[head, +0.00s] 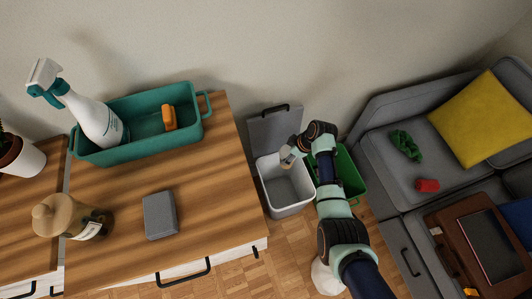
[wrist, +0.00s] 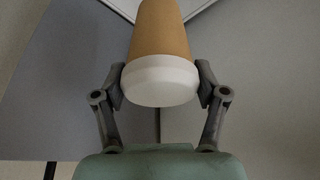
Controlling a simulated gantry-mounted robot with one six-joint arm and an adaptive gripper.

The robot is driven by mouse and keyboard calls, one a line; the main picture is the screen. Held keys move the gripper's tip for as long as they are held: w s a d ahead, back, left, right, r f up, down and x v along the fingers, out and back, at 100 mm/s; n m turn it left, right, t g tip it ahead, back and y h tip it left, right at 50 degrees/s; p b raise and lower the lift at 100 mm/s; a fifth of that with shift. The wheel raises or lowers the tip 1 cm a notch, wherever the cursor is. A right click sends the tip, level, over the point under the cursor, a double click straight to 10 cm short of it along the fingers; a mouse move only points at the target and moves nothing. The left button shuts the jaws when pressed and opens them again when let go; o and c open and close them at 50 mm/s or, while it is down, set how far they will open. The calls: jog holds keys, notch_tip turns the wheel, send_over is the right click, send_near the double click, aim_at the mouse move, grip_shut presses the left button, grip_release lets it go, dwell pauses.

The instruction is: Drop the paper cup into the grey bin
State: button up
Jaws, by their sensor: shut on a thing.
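The paper cup (wrist: 162,45) is brown with a white end and sits between the two fingers of my gripper (wrist: 160,85) in the wrist view. My gripper is shut on it. In the head view my gripper (head: 290,157) is over the back part of the grey bin (head: 290,208), and only a small tan bit of the cup shows there. The grey bin stands on the floor right of the wooden desk, with its lid (head: 274,127) raised at the back. Its visible inside looks empty.
A green bin (head: 351,178) stands just right of the grey bin, partly behind my arm. The wooden desk (head: 215,165) borders on the left, with a teal caddy (head: 150,155) and a grey block (head: 160,215). A grey sofa (head: 385,112) is at the right.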

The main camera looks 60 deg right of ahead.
jog(key=f+b, duration=0.1)
jog(key=f, duration=0.1)
jog(key=s+f+b, duration=0.1)
jog(key=f, duration=0.1)
jog(key=shift+s+f+b, duration=0.15)
jog(key=shift+f+b, duration=0.5)
jog(key=shift+b, duration=0.05)
notch_tip(320, 180, down, 6)
jog(key=b, duration=0.5)
jog(key=shift+b, duration=0.4)
jog(key=o, duration=0.9)
jog(key=shift+c, duration=0.2)
jog(key=shift+r, duration=0.15)
